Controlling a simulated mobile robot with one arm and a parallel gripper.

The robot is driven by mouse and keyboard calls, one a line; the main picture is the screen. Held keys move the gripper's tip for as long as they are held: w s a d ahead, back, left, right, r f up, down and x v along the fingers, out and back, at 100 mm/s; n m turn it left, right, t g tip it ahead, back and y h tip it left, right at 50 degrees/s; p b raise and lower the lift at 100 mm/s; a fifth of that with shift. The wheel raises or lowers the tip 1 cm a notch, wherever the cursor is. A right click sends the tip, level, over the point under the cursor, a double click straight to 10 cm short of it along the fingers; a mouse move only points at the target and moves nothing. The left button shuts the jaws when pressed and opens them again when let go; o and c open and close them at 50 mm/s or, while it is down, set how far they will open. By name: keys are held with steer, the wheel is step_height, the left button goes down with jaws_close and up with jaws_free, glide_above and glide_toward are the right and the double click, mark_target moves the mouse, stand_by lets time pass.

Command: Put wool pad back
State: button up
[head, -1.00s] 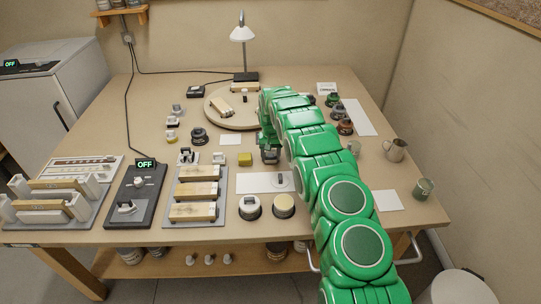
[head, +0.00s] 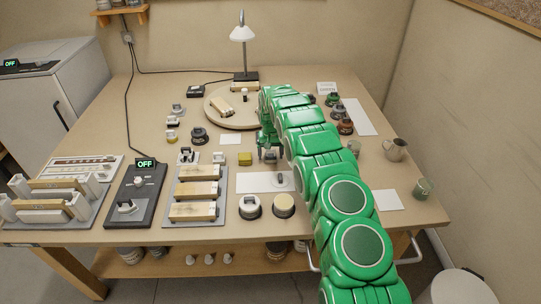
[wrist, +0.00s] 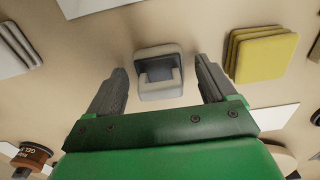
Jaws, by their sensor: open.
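My gripper (wrist: 160,85) is open, with its two dark fingers apart. Between the fingertips in the wrist view is a pale grey block with a raised, notched grip (wrist: 160,88). It may be the wool pad, but its material does not show clearly. A clear gap shows on each side of it, so it is not clasped. In the head view my gripper (head: 268,155) is low over the bench, right of the yellow pad stack (head: 245,159). My arm covers much of the bench to the right.
The yellow stack (wrist: 262,54) is close beside one finger. A white sheet (head: 256,188), a white round pot (head: 250,207) and a cream-topped pot (head: 283,205) are nearer the front edge. A wooden block rack (head: 183,222) stands left.

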mark_target(271, 151)
step_height(271, 151, up, 11)
steer(key=shift+r, duration=0.15)
steer(key=s+d+r, duration=0.4)
steer(key=s+r, duration=0.7)
steer(key=s, duration=0.1)
steer(key=s+d+r, duration=0.4)
steer(key=s+r, duration=0.7)
steer(key=s, duration=0.2)
steer(key=s+d+g, duration=0.1)
steer(key=s, duration=3.9)
steer(key=shift+g, duration=0.4)
